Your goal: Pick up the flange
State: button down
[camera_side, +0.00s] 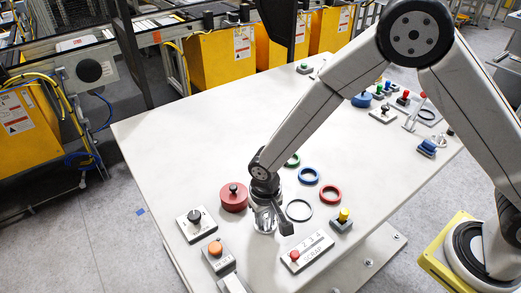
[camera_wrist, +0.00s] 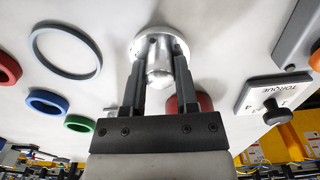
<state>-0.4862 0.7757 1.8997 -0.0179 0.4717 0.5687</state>
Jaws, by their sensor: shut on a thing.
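The flange (camera_wrist: 157,43) is a shiny silver metal part with a round, wide rim and a narrower hub. In the wrist view it sits between the two dark fingers of my gripper (camera_wrist: 160,58), which are shut on its hub. In the side view the flange (camera_side: 263,224) is at the table's near part, under my gripper (camera_side: 268,208). The fingers hide part of it there. Its rim looks to be at or very near the table top, and I cannot tell whether it touches.
A red knobbed cylinder (camera_side: 233,198) stands close left of the flange. A grey ring (camera_side: 299,210), a blue ring (camera_side: 308,175) and a red ring (camera_side: 331,194) lie to its right. The torque dial (camera_side: 195,222) and scrap panel (camera_side: 306,251) are nearby. The table's left-back area is clear.

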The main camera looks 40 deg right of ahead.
jog(key=shift+r, duration=0.2)
jog(key=shift+r, duration=0.8)
jog(key=s+d+r, duration=0.5)
jog(key=s+r, duration=0.6)
jog(key=s, duration=0.2)
jog(key=shift+d, duration=0.15)
jog(key=shift+w, duration=0.1)
dwell(0.4)
